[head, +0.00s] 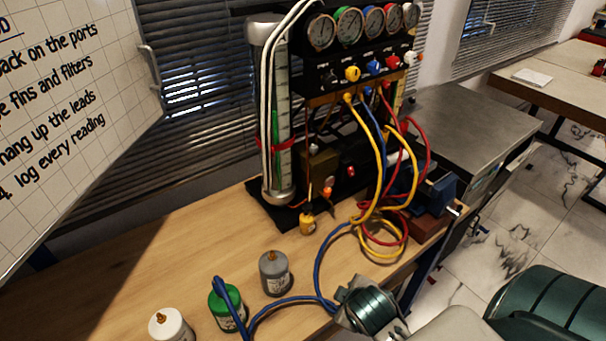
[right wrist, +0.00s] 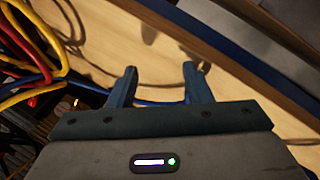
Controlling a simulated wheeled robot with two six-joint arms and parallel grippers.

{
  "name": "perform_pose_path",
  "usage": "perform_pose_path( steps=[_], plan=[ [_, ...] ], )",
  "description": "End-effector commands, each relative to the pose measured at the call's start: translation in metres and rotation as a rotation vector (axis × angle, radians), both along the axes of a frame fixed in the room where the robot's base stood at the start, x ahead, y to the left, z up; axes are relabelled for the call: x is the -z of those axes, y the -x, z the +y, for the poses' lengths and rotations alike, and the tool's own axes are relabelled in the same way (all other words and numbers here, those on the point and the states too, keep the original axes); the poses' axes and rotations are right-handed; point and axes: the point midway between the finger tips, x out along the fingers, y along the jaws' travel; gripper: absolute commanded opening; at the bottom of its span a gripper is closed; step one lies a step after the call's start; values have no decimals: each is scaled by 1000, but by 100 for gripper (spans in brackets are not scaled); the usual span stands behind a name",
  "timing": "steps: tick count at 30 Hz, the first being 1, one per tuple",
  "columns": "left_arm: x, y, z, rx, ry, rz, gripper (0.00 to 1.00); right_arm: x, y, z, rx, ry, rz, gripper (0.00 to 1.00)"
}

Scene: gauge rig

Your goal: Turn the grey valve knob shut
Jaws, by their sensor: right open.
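The gauge rig (head: 345,75) stands at the back of the bench in the head view, with a row of gauges above a row of small knobs. Yellow, blue and red knobs are clear. A pale knob (head: 410,57) sits at the right end and a dark one (head: 331,77) at the left end; I cannot tell for certain which is the grey valve knob. My right gripper (right wrist: 160,72) is open and empty above the bench in the right wrist view. In the head view my right wrist is low, well in front of the rig. My left gripper is out of view.
Yellow, red and blue hoses (head: 380,235) hang and coil in front of the rig. White (head: 171,327), green (head: 226,308) and grey (head: 274,273) canisters stand on the wooden bench (head: 130,265). A blue vise (head: 440,195) is at the right edge. Bare bench lies at the left.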

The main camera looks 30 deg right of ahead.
Motion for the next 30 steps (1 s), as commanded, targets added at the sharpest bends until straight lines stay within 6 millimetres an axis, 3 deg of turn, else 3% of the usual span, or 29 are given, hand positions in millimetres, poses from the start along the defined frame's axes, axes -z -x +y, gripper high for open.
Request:
perform_pose_path(
  steps=[8, 18, 24, 30],
  plan=[
    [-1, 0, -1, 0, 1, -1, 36, -35, -74, -32, -380, 465, -88, 45],
    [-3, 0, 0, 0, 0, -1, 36, -117, -179, -65, -879, 1411, 9, 45],
    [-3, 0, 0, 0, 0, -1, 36, -156, -215, -69, -1023, 1853, 170, 45],
    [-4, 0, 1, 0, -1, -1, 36, -171, -228, -70, -1065, 2022, 256, 45]
  ],
)
